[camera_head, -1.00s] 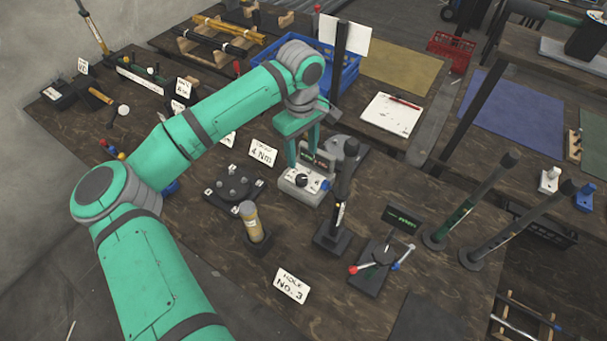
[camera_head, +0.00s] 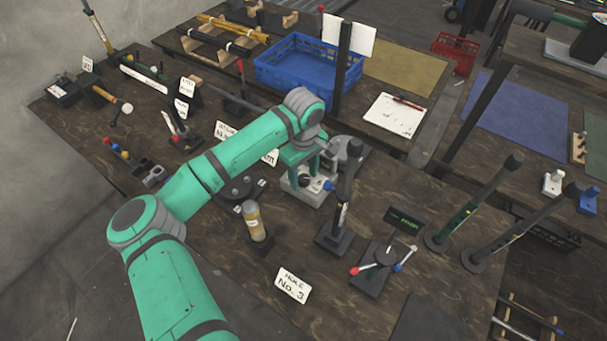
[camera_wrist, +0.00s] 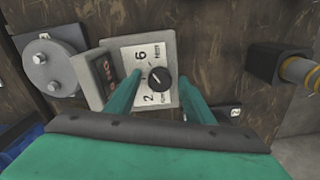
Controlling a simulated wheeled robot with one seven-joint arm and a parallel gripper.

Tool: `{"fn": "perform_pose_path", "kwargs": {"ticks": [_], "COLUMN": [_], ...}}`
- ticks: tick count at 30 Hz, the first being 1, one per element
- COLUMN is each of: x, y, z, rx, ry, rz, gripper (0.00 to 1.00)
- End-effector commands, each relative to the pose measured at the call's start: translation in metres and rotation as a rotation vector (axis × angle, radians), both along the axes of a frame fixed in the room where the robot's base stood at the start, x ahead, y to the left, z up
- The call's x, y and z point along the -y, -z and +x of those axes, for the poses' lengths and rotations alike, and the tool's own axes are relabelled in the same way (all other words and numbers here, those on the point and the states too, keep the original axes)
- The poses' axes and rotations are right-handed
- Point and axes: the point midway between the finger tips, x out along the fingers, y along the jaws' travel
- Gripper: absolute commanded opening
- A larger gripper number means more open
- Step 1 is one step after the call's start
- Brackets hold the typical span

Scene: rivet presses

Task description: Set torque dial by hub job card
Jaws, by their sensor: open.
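The torque dial is a black knob (camera_wrist: 159,82) on a white plate marked 2 and 6, on a grey box (camera_head: 294,189). A dark display with reddish digits (camera_wrist: 111,79) stands beside the plate; I cannot read it surely. My gripper (camera_head: 303,163) is over the box, fingers pointing down. In the wrist view its open fingers (camera_wrist: 163,92) are on either side of the knob; contact is unclear. A white torque card (camera_head: 270,157) behind my arm is mostly hidden. A card reading HOLE No. 3 (camera_head: 292,284) lies in front.
A black upright tool (camera_head: 342,205) stands close right of the dial box. A red-and-blue-handled stand (camera_head: 383,262) is front right. A blue crate (camera_head: 306,65) is behind.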

Motion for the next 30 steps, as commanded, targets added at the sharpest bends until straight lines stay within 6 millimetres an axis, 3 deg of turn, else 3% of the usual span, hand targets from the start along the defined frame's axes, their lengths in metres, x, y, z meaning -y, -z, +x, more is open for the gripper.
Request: {"fn": "perform_pose_path", "kwargs": {"ticks": [5, 10, 20, 30], "x": [0.0000, 0.0002, -0.0002, -0.0008], "y": [-0.0001, -0.0002, -0.0006, -0.0012], "z": [0.0001, 0.0001, 0.0004, 0.0006], "rx": [0.000, 0.000, 0.002, 0.002], "ry": [0.000, 0.000, -0.032, -0.243], "rz": [0.000, 0.000, 0.001, 0.003], "gripper": [0.46, 0.07, 0.07, 0.07]}}
